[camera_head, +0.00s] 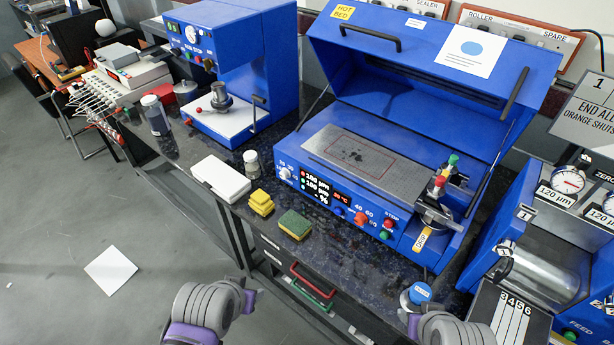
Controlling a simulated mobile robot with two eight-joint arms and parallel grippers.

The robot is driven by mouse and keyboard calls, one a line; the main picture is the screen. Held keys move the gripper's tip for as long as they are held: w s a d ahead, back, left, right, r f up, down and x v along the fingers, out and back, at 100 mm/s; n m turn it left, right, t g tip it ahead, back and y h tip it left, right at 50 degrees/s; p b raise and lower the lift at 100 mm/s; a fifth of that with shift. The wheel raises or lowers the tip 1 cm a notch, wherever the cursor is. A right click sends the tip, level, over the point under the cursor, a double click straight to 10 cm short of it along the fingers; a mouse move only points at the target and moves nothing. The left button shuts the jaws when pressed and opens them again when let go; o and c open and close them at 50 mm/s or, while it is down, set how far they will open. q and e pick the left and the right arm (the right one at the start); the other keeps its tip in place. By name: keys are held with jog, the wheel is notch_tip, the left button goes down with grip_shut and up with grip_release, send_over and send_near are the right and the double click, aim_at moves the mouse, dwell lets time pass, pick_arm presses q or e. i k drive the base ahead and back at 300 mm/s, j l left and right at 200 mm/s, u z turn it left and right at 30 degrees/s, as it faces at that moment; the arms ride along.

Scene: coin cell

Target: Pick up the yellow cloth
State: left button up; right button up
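A small folded yellow stack (261,203), which looks like the yellow cloth, lies on the dark speckled bench near its front edge. A green and yellow sponge (295,224) lies to its right, a little nearer to me. My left gripper (246,296) is at the bottom, below and in front of the bench edge, apart from the cloth. My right gripper (412,324) is at the bottom right, mostly hidden by its own arm, close to a blue-lidded jar (418,294). The fingers of both grippers are too hidden to judge their opening. Nothing visibly touches the cloth.
A white box (221,179) and a small jar (252,163) stand behind the cloth. The blue coating machine (345,203) with raised lid stands behind the sponge. A blue press (237,75) is at the back left. A red drawer handle (308,280) is below the bench edge.

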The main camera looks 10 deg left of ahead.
aim_at(260, 202)
jog(key=z, duration=0.35)
jog(key=j+z, duration=0.15)
jog(key=z, duration=0.2)
jog(key=j+z, duration=0.1)
jog(key=z, duration=0.25)
jog(key=j+z, duration=0.4)
jog(key=k+j+z, duration=0.2)
jog(key=j+z, duration=0.2)
jog(key=j, duration=0.15)
jog(key=k+j, duration=0.2)
jog(key=j, duration=0.2)
jog(key=k+j+z, duration=0.15)
jog(key=j, duration=0.3)
jog(key=k+j, duration=0.25)
jog(key=j, duration=0.15)
jog(key=i+z, duration=0.05)
